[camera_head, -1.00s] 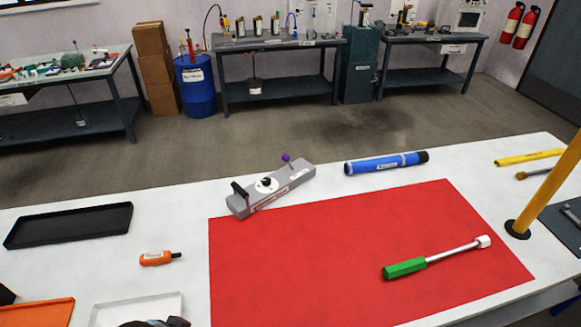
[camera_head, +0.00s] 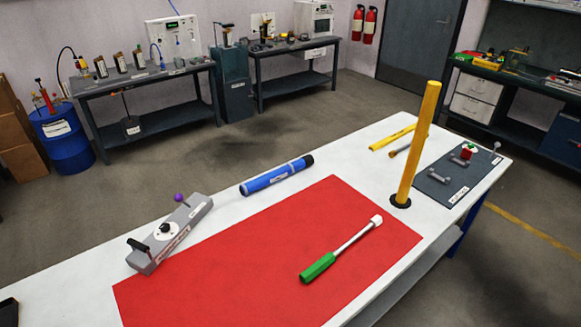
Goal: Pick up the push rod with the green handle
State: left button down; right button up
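The push rod lies on the red mat (camera_head: 240,250), toward the mat's right side. Its green handle (camera_head: 318,268) points to the lower left. Its silver shaft (camera_head: 352,238) runs up and right to a pale, blunt head (camera_head: 376,220). Nothing touches the rod apart from the mat. Neither of my grippers is in view.
A grey box with a purple knob (camera_head: 170,234) and a blue tube (camera_head: 277,175) lie beyond the mat. A yellow post (camera_head: 417,145) stands upright right of the rod. A dark plate with fittings (camera_head: 455,178) and a yellow bar (camera_head: 393,137) lie farther right. The mat around the rod is clear.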

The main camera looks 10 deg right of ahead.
aim_at(313, 271)
jog(key=l+u, duration=0.35)
jog(key=l, duration=0.15)
jog(key=k+l+u, duration=0.1)
jog(key=l+u, duration=0.25)
jog(key=l, duration=0.15)
